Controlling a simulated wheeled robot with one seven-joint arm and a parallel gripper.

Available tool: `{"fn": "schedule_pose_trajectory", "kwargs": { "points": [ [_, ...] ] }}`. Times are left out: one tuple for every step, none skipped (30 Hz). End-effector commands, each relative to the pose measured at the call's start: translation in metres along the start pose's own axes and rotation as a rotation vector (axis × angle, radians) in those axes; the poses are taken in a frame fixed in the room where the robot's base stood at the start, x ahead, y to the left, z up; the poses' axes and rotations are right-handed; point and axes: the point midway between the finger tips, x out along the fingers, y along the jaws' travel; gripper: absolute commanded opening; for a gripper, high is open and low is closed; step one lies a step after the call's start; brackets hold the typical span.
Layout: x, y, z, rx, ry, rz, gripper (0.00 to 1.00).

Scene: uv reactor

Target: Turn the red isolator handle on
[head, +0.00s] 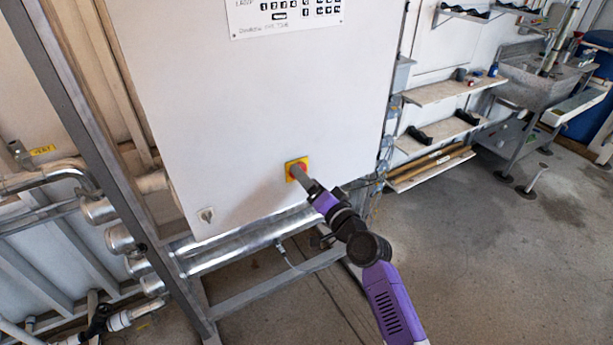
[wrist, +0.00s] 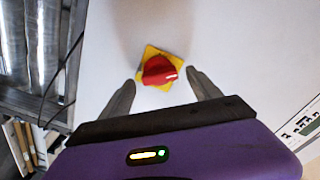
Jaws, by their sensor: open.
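The red isolator handle (wrist: 158,71) is a rotary knob on a square yellow plate (wrist: 176,57) on the white cabinet front. In the wrist view a white mark shows at the knob's right end. In the head view the yellow plate (head: 290,167) shows low on the cabinet, and the red handle (head: 299,170) is partly covered by my gripper. My gripper (wrist: 160,85) is open, with one finger on each side of the knob and a gap to each. Whether the fingertips reach as far as the knob's depth is hard to tell.
The white cabinet (head: 250,100) hangs on a grey metal frame (head: 95,130). A small latch (head: 207,215) sits at its lower left. Metal pipes (head: 250,232) run below it. Shelves (head: 440,90) and a sink (head: 540,80) stand to the right, with open floor before them.

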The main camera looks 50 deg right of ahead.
Motion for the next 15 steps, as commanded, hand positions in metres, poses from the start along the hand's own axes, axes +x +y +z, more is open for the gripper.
{"fn": "schedule_pose_trajectory", "kwargs": {
  "points": [
    [0.0041,-0.0006,-0.0005,0.000,0.000,0.000,0.72],
    [0.0057,-0.0006,-0.0004,0.000,0.000,0.000,0.72],
    [0.0071,-0.0006,-0.0002,0.000,-0.001,0.000,0.72],
    [0.0078,-0.0004,0.0000,0.000,-0.001,0.000,0.72],
    [0.0083,-0.0003,0.0002,0.000,-0.001,0.000,0.72],
    [0.0086,-0.0001,0.0004,0.000,-0.001,0.000,0.72],
    [0.0086,0.0000,0.0005,0.000,-0.001,0.000,0.72],
    [0.0086,0.0000,0.0005,0.000,-0.001,0.000,0.72],
    [0.0085,0.0001,0.0006,0.000,-0.001,0.000,0.72],
    [0.0084,0.0001,0.0005,0.000,-0.001,0.000,0.72],
    [0.0084,0.0001,0.0005,0.000,-0.001,0.000,0.72],
    [0.0084,0.0001,0.0005,0.000,-0.001,0.000,0.68],
    [0.0084,0.0001,0.0005,0.000,-0.001,0.000,0.62],
    [0.0083,0.0001,0.0005,0.000,-0.001,0.000,0.57],
    [0.0083,0.0001,0.0005,0.000,-0.001,0.000,0.49]
  ]
}}
